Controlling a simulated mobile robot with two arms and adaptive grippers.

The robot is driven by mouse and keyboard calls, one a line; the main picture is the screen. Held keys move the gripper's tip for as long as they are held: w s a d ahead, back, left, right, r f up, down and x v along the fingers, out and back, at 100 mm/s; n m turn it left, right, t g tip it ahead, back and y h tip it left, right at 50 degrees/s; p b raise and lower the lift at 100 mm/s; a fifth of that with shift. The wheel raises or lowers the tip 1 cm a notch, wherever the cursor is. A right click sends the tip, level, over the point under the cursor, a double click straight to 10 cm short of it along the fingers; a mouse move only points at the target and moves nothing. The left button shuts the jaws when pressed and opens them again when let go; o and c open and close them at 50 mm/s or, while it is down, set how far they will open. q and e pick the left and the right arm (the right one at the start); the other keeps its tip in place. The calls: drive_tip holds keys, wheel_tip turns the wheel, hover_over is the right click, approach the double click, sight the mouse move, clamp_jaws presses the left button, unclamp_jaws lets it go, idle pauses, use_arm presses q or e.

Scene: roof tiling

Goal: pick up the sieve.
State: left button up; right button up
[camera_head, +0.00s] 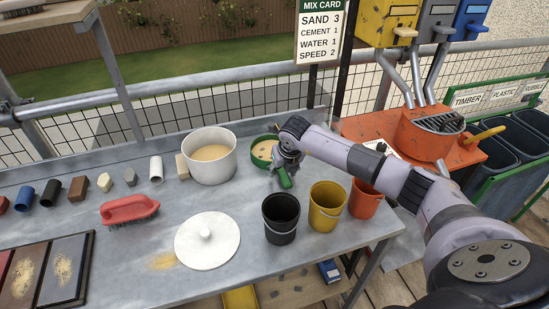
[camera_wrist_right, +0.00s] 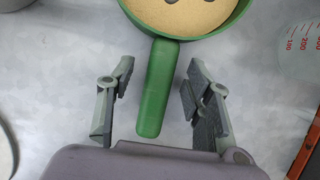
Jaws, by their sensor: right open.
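The sieve (camera_head: 262,149) is a round green pan with a green handle and sand-coloured contents or mesh. It sits on the grey table, to the right of the white pot. In the right wrist view its bowl (camera_wrist_right: 188,15) is at the top edge, partly cut off, and its handle (camera_wrist_right: 158,90) points down toward me. My right gripper (camera_wrist_right: 158,85) is open, with one finger on each side of the handle and a visible gap on both sides. In the head view the right gripper (camera_head: 284,172) is over the handle. My left gripper is not in view.
A white pot (camera_head: 210,160) with sand-coloured contents stands left of the sieve. Black (camera_head: 281,220), yellow (camera_head: 325,208) and orange (camera_head: 363,200) buckets stand in front. A white lid (camera_head: 207,243) and red brush (camera_head: 130,209) lie left. A clear measuring cup (camera_wrist_right: 300,48) is right of the sieve.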

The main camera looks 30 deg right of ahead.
drive_tip(key=shift+w+f, duration=0.15)
drive_tip(key=shift+f, duration=0.2)
drive_tip(key=shift+c, duration=0.2)
clamp_jaws()
